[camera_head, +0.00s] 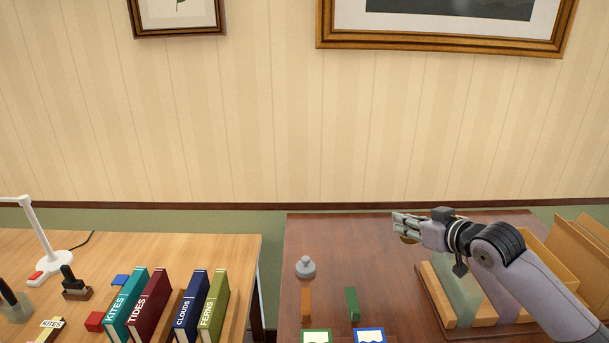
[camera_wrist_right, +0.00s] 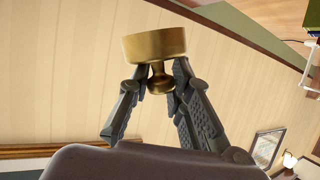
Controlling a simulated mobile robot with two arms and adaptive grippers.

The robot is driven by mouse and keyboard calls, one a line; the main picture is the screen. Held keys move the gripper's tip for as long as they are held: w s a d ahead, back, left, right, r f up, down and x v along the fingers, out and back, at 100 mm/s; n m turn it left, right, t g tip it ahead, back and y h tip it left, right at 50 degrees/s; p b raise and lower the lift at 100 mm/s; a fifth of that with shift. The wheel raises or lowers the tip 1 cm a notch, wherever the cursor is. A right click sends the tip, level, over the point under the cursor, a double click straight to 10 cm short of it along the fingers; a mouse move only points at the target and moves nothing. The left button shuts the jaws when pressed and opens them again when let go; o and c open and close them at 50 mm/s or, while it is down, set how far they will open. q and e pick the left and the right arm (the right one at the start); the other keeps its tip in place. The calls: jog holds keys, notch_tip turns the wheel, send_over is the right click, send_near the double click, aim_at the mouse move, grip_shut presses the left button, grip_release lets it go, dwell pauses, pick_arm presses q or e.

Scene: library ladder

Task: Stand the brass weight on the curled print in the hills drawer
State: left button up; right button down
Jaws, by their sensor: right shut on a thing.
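My right gripper (camera_head: 398,225) is shut on the brass weight (camera_wrist_right: 155,46). In the right wrist view its fingers close around the narrow neck and knob, and the wide round base points away from the palm. In the head view only a small part of the brass weight (camera_head: 410,240) shows below the fingers, above the dark wooden tabletop (camera_head: 350,250). A green-framed picture card (camera_head: 315,336) and a blue-framed one (camera_head: 370,335) are cut by the bottom edge; I cannot tell which marks hills. I cannot make out the curled print or an open drawer. My left gripper is not in view.
A grey knobbed weight (camera_head: 305,267), an orange block (camera_head: 306,304) and a green block (camera_head: 352,304) are on the dark table. A wooden rack (camera_head: 437,296) stands below my right arm. Upright books (camera_head: 150,303) and a white lamp (camera_head: 40,235) occupy the left table.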

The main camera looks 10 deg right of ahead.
jog(key=s+a, duration=0.2)
jog(key=a, duration=0.9)
jog(key=s+a+r+m+h, duration=0.1)
jog(key=s+a+r+h, duration=0.1)
jog(key=s+a+r, duration=0.4)
jog(key=shift+s+a+m, duration=0.4)
jog(key=shift+s+a, duration=0.25)
jog(key=shift+a, duration=0.4)
